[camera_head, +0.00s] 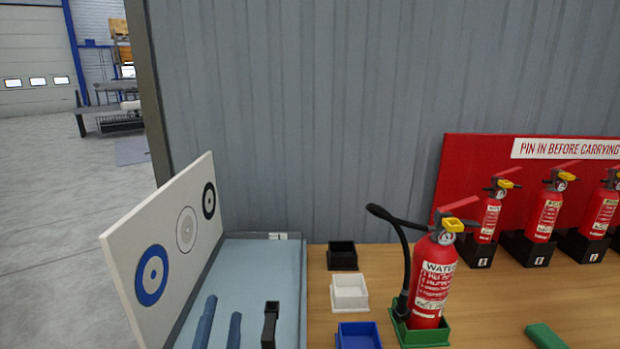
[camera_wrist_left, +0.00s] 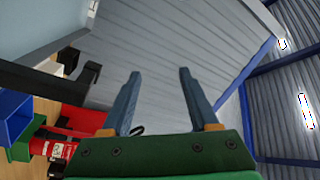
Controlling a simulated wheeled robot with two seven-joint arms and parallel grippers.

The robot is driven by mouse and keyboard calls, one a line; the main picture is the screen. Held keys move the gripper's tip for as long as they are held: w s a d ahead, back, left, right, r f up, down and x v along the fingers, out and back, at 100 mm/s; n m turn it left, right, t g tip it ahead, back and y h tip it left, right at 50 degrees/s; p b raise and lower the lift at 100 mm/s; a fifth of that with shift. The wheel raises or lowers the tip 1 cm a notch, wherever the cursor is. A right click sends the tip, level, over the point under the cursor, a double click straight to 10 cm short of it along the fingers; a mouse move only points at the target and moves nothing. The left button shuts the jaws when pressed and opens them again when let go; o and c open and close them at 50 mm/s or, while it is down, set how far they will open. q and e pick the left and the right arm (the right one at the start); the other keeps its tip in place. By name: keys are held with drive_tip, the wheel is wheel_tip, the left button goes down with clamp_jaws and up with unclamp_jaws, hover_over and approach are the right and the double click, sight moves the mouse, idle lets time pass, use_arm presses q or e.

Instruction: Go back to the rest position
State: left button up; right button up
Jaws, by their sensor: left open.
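My left gripper (camera_head: 224,306) shows at the bottom of the head view as two blue fingers, apart and empty, over the pale blue tray (camera_head: 262,262). The left wrist view shows the same open gripper (camera_wrist_left: 159,72), with nothing between its fingers. My right gripper is not in view. A red water extinguisher (camera_head: 434,283) with a black hose stands upright in a green holder (camera_head: 420,336), well to the right of the left gripper. It shows partly at the lower left of the wrist view (camera_wrist_left: 60,150).
A white target board (camera_head: 165,235) leans along the tray's left side. Black (camera_head: 342,265), white (camera_head: 349,307) and blue (camera_head: 359,338) boxes line the wooden table. A black upright piece (camera_head: 270,326) stands close right of my fingers. More extinguishers (camera_head: 545,212) stand at the right back.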

use_arm(q)
drive_tip(key=s+a+f+n+g+y, duration=0.1)
drive_tip(key=s+a+f+n+g, duration=0.3)
drive_tip(key=f, duration=0.4)
drive_tip(key=s+a+f+n+g, duration=0.25)
drive_tip(key=s+f+g, duration=0.3)
drive_tip(key=f, duration=0.35)
drive_tip(key=s+d+f+n+g+h, duration=0.3)
drive_tip(key=s+f+g, duration=0.4)
drive_tip(key=s, duration=0.6)
wheel_tip(320, 180, down, 16)
drive_tip(key=s+d+m+g, duration=0.1)
drive_tip(key=s, duration=0.1)
drive_tip(key=s+a+f+g, duration=0.1)
drive_tip(key=s+a+f, duration=0.1)
drive_tip(key=s+f, duration=0.8)
drive_tip(key=shift+s+f, duration=0.3)
drive_tip(key=shift+s, duration=0.65)
drive_tip(key=shift+m+g, duration=0.25)
